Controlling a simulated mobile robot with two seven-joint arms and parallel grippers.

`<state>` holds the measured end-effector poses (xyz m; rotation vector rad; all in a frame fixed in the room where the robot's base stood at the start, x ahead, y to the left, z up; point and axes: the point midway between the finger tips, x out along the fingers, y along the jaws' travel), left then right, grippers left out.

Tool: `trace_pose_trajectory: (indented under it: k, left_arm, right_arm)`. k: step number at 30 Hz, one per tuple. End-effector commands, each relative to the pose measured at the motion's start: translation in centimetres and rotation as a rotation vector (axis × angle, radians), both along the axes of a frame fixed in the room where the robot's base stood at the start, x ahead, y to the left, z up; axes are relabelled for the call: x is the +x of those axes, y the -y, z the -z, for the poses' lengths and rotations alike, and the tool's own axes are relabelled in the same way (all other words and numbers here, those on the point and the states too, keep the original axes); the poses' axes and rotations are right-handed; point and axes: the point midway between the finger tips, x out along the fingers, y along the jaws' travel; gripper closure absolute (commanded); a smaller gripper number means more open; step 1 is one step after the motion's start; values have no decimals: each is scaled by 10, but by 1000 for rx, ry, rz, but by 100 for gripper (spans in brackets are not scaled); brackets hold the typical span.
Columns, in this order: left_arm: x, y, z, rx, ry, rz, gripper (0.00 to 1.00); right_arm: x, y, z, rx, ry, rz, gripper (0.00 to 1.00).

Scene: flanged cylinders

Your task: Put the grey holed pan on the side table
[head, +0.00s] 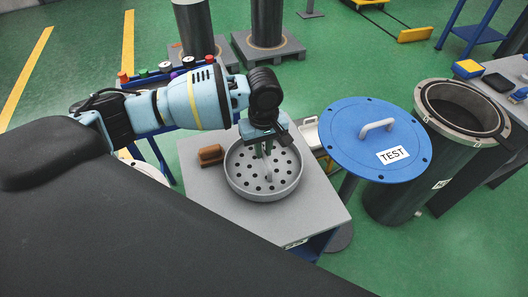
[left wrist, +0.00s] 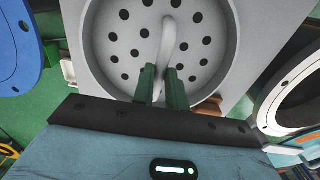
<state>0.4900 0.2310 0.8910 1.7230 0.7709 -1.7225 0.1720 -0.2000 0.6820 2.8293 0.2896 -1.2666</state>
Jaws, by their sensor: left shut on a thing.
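The grey holed pan (head: 240,184) is on or just above the grey top of a side table (head: 310,217) in the head view; I cannot tell whether it touches. It is round, with a raised rim, many holes and an upright handle in the middle. My left gripper (head: 266,152) is above the pan, shut on its handle. In the left wrist view the green fingers (left wrist: 161,75) are on either side of the pale curved handle (left wrist: 167,45), with the pan floor (left wrist: 120,45) behind. My right gripper is not in view.
A brown block (head: 210,155) lies on the table left of the pan. A blue lid (head: 365,135) marked TEST stands close to the right. Beyond it is an open dark flanged cylinder (head: 420,160). Gauges and knobs (head: 163,68) stand behind my left arm.

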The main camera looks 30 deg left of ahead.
Motion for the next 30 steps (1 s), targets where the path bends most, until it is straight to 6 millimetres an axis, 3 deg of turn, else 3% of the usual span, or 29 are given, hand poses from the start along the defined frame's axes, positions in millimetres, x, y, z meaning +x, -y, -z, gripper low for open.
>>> trace_pose_trajectory:
  k: [4, 16, 17, 21, 30]
  left_arm:
    - [0, 0, 19, 1, 1, -1, 100]
    - [1, 0, 21, -1, 4, -1, 100]
    - [0, 0, 22, 1, 2, -1, 82]
    - [0, 0, 22, 0, 1, -1, 64]
    - [0, -1, 22, 1, 1, -1, 64]
  right_arm:
    - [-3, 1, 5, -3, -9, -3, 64]
    - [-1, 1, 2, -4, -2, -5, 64]
    - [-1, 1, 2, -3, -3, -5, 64]
    - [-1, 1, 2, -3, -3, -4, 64]
    - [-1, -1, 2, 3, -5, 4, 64]
